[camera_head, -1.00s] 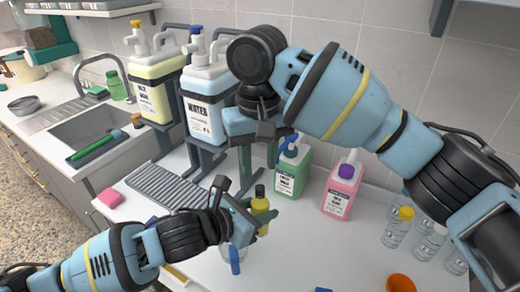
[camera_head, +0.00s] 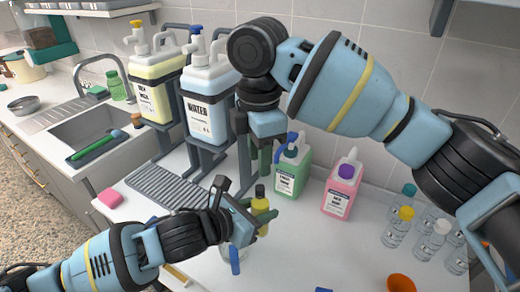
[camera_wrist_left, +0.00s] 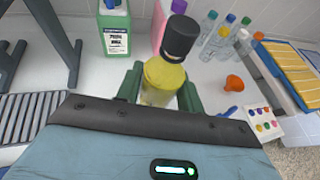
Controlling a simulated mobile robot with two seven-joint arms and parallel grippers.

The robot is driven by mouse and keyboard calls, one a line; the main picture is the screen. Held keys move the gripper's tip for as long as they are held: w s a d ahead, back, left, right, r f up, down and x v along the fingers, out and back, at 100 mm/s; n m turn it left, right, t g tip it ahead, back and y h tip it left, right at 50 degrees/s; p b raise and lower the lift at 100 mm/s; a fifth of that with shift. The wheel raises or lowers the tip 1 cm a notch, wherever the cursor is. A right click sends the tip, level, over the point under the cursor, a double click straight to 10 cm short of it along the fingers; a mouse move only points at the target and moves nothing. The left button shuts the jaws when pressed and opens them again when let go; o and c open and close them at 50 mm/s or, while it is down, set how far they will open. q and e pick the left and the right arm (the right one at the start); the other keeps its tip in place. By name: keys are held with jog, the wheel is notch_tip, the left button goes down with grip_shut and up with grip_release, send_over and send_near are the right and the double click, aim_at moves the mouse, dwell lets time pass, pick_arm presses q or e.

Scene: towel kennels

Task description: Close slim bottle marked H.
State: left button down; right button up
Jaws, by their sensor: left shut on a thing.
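A slim yellow bottle (camera_head: 260,204) with a dark cap (camera_head: 260,190) stands roughly upright over the white counter. My left gripper (camera_head: 256,222) is shut around it. In the left wrist view the yellow bottle (camera_wrist_left: 162,80) sits between my green fingers, and the dark cap (camera_wrist_left: 181,38) is at its top. I cannot tell how tightly the cap sits, and no H mark is readable. My right gripper (camera_head: 262,160) points down above and behind the bottle, apart from the cap. Its finger opening is unclear.
A green bottle (camera_head: 291,175) and a pink bottle (camera_head: 341,190) stand behind. Several clear bottles (camera_head: 397,228) stand at the right, near an orange funnel (camera_head: 400,284). WATER (camera_head: 207,105) and yellow (camera_head: 152,90) canisters stand on racks. A grey drying mat (camera_head: 172,187) lies left.

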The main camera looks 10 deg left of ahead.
aim_at(260, 187)
jog(key=n, duration=0.6)
jog(key=shift+r, duration=0.2)
jog(key=n, duration=0.6)
jog(key=shift+r, duration=0.15)
jog(key=shift+d+f, duration=0.1)
jog(key=shift+f, duration=3.95)
jog(key=shift+c, duration=0.4)
